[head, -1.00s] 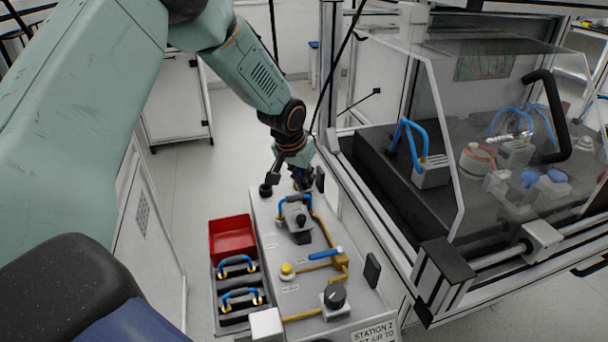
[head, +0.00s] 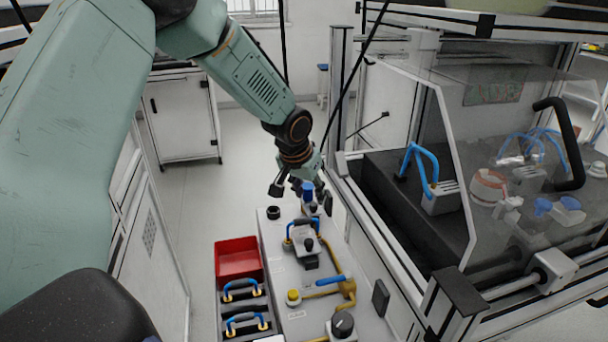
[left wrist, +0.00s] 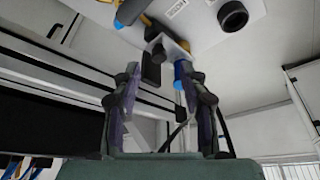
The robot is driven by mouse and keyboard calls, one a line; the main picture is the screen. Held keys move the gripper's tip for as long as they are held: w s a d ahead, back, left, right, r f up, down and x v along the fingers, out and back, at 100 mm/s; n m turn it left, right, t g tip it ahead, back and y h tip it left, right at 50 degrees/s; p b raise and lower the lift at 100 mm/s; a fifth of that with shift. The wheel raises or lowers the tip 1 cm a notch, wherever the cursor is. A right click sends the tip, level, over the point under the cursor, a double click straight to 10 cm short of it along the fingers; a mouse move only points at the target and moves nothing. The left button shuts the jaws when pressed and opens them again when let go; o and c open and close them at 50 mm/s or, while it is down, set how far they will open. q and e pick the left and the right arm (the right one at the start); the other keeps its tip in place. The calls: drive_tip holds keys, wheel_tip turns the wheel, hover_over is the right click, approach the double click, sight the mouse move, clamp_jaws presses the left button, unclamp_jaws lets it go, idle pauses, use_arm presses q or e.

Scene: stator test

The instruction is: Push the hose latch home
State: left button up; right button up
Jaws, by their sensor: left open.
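The grey test station (head: 273,250) runs away from me in the head view. At its far end is a small fitting with a blue part (head: 307,190), which I take to be the hose latch. My left gripper (head: 297,185) is open beside this fitting and partly covers it. In the left wrist view the open fingers (left wrist: 160,82) stand either side of a grey bracket; its blue cylinder (left wrist: 182,72) and black block (left wrist: 152,70) show between the fingertips. I cannot tell whether a finger touches them or how far the latch is in. My right gripper is not in view.
A block with a blue hose (head: 306,246) stands nearer on the station, with a yellow button (head: 293,297) and black dial (head: 342,324) in front. A red bin (head: 237,260) lies left. A clear-guarded machine (head: 440,150) borders the right. Open floor lies left.

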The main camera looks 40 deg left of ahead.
use_arm(q)
drive_tip(key=v, duration=0.8)
drive_tip(key=shift+s+r, duration=0.2)
drive_tip(key=shift+r, duration=0.1)
drive_tip(key=shift+w+f, duration=0.1)
drive_tip(key=shift+d, duration=0.1)
